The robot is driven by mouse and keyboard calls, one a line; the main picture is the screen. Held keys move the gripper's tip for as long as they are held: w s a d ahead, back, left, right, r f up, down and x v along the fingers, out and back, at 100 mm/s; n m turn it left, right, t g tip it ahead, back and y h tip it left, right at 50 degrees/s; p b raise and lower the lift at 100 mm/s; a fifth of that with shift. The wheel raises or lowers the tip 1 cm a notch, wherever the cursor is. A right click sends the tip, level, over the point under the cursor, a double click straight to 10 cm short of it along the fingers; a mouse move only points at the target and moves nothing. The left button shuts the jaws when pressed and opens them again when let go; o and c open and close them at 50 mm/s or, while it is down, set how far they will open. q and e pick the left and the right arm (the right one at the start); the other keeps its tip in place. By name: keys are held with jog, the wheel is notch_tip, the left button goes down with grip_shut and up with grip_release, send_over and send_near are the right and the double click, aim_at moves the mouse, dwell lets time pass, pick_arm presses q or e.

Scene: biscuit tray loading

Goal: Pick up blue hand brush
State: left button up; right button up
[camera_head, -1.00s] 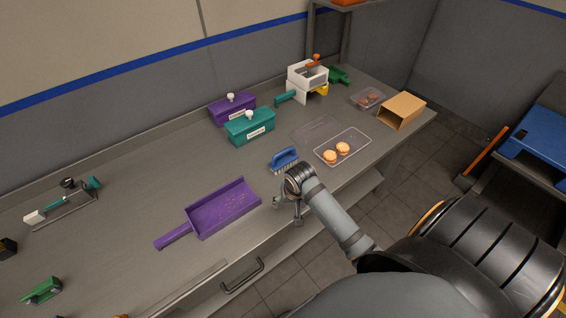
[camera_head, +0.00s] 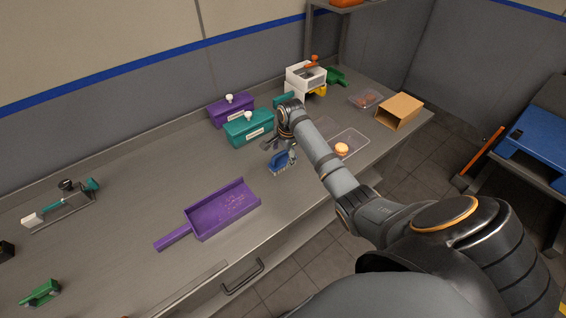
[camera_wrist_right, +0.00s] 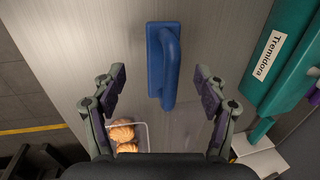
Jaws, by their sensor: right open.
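The blue hand brush (camera_head: 279,162) stands on the grey table just left of the clear tray in the head view, bristles downward and handle up. In the right wrist view the blue hand brush (camera_wrist_right: 163,62) lies ahead, between the lines of the two fingers. My right gripper (camera_head: 278,147) is above and close to the brush, partly hiding it. My left gripper is in neither view.
A teal box (camera_head: 246,128) and a purple box (camera_head: 230,108) stand behind the brush. A purple dustpan (camera_head: 222,209) lies to the left. A clear tray (camera_head: 360,138) with biscuits is to the right, partly behind my arm. Bare table lies between the dustpan and brush.

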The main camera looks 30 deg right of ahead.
aim_at(282, 162)
jog(key=shift+w+d+f, duration=0.1)
jog(key=shift+w+f, duration=0.15)
jog(key=shift+f, duration=0.75)
jog(key=shift+w+d+f, duration=0.15)
jog(key=shift+w+f, duration=0.1)
jog(key=shift+f, duration=0.7)
jog(key=shift+w+d+f, duration=0.1)
jog(key=shift+w+f, duration=0.15)
jog(key=shift+f, duration=0.75)
jog(key=shift+s+r, duration=0.1)
jog(key=c, duration=1.3)
